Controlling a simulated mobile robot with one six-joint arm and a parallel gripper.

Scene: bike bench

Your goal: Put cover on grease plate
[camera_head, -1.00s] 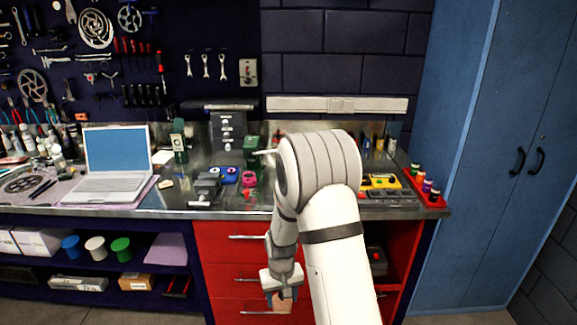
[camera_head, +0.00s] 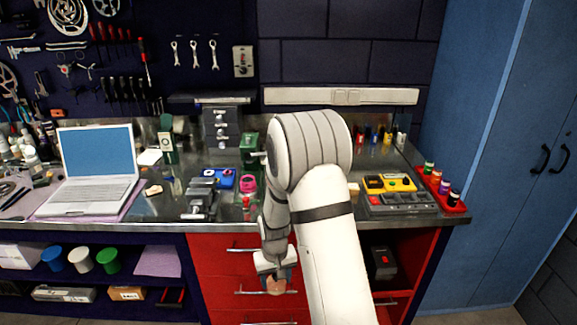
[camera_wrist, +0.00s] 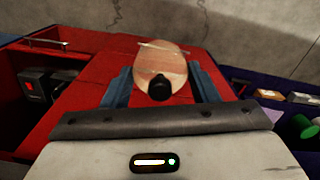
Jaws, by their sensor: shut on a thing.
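My gripper (camera_wrist: 160,88) is shut on a round wooden cover (camera_wrist: 161,62) with a black knob, held between two bluish fingers in the wrist view. In the head view my gripper (camera_head: 274,270) hangs in front of the red drawers, below the bench top, and the cover (camera_head: 276,286) shows as a small brown patch at its tip. I cannot pick out the grease plate for certain among the small things on the bench.
The metal bench top (camera_head: 310,205) holds a laptop (camera_head: 97,160), a vise (camera_head: 200,198), a blue tray (camera_head: 222,179), a pink ring-like item (camera_head: 248,184), a yellow-topped case (camera_head: 390,184) and a red rack (camera_head: 440,187). Red drawers (camera_head: 232,270) with handles stand close behind my gripper.

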